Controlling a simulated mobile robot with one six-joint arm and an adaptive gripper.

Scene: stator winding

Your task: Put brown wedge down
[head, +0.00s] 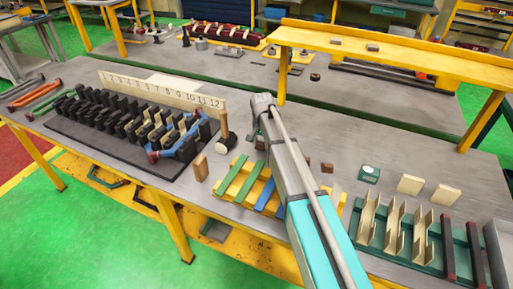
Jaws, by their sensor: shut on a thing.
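My arm (289,165) reaches up from the bottom edge across the middle of the head view. No brown wedge can be made out for certain. A small upright brown block (200,168) stands on the near bench, left of the arm. Small dark brown blocks lie on the bench right of the arm (327,168) and on the yellow shelf (372,48).
A black slotted stator (160,125) with a numbered strip (160,91) stands at left. A mallet (224,127) is beside it. Green, yellow and blue strips (236,180) lie near the arm. A green tray (375,262) with cream liners is at right. Bare bench lies behind the arm.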

